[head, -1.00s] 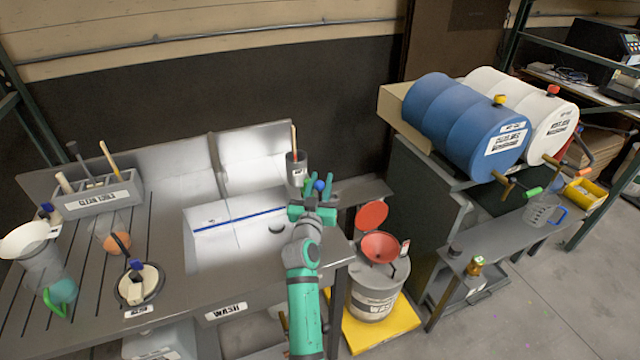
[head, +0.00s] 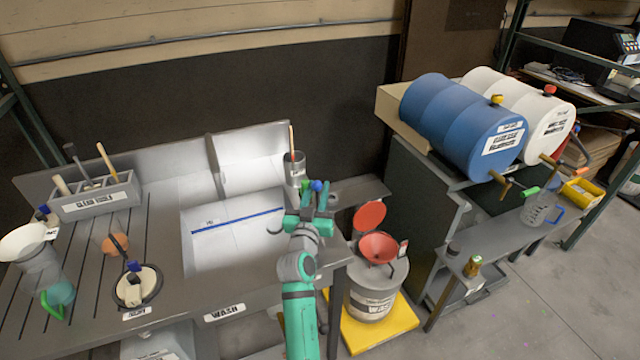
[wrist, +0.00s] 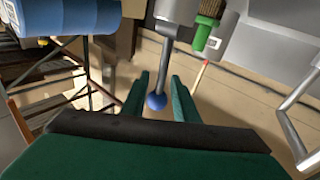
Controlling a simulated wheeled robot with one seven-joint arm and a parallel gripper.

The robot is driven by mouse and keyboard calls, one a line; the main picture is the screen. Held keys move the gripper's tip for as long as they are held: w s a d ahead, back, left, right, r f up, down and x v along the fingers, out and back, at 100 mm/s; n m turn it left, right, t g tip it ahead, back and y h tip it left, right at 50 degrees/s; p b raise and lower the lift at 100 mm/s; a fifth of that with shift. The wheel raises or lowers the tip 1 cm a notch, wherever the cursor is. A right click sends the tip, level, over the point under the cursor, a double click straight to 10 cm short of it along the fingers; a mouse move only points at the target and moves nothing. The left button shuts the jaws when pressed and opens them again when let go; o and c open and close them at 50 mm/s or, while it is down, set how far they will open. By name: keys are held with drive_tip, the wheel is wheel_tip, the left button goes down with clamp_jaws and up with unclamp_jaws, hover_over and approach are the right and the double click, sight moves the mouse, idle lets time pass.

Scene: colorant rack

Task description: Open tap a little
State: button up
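The tap lever is a grey metal rod (wrist: 165,68) ending in a blue ball knob (wrist: 156,101) in the wrist view. It hangs down from a grey cylindrical body (wrist: 177,10). The knob also shows in the head view (head: 317,186), at the right end of the wash sink. My green gripper (head: 314,197) is there; in the wrist view its fingers (wrist: 160,80) stand on both sides of the lever and knob. A gap shows on the right of the knob; on the left I cannot tell whether it touches. The fingers are open. The tap's spout is not clear.
A metal can with a stick (head: 294,168) stands just behind my gripper. A red funnel (head: 379,247) sits on a waste container to the right. The blue drum (head: 460,122) lies farther right. The sink basin (head: 232,250) is open on the left.

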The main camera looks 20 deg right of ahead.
drive_tip(key=v, duration=0.7)
drive_tip(key=shift+s, duration=0.25)
drive_tip(key=shift+c, duration=0.3)
